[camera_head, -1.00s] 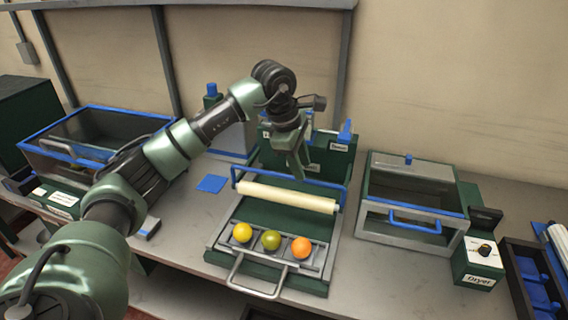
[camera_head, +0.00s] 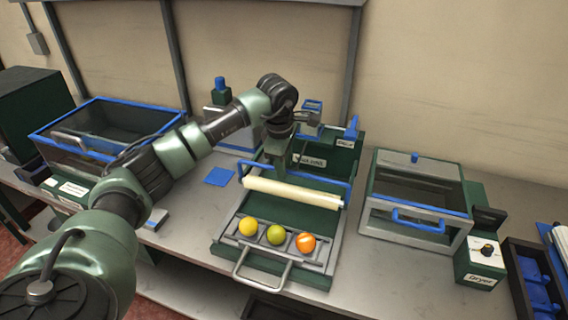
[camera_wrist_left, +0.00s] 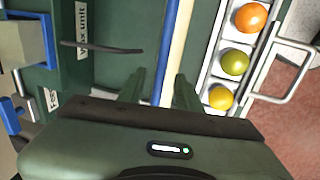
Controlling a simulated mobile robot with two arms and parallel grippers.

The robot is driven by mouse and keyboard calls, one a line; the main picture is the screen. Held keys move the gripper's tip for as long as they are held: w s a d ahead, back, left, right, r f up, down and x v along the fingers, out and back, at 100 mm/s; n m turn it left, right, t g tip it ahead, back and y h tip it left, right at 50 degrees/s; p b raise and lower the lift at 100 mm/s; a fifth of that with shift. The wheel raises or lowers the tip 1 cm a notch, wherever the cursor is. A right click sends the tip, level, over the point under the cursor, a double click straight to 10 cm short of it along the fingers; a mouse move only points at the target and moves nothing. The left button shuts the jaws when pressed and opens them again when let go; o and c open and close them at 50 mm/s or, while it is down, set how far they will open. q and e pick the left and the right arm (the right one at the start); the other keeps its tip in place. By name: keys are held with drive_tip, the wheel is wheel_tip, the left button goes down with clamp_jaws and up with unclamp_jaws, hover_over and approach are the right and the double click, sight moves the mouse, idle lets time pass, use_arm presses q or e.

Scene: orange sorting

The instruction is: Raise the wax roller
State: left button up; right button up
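The wax roller, a long cream cylinder (camera_head: 300,193), lies across the green wax unit (camera_head: 262,214) behind a row of fruit. Its blue bar frame (camera_head: 334,181) runs behind the cylinder and around its ends. My left gripper (camera_head: 280,164) points down at the far side of the roller, left of its middle. In the left wrist view, the fingers (camera_wrist_left: 157,92) are apart, with the blue bar (camera_wrist_left: 168,50) and part of the roller (camera_wrist_left: 181,45) showing in the gap. I cannot tell whether they touch. My right gripper is not in view.
A yellow fruit (camera_head: 248,227), a green one (camera_head: 276,235) and an orange (camera_head: 306,243) sit in a tray at the front, behind a grey handle (camera_head: 262,279). A dryer control box (camera_head: 480,264) stands far right.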

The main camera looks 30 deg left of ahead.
use_arm(q)
clamp_jaws()
idle(1.4)
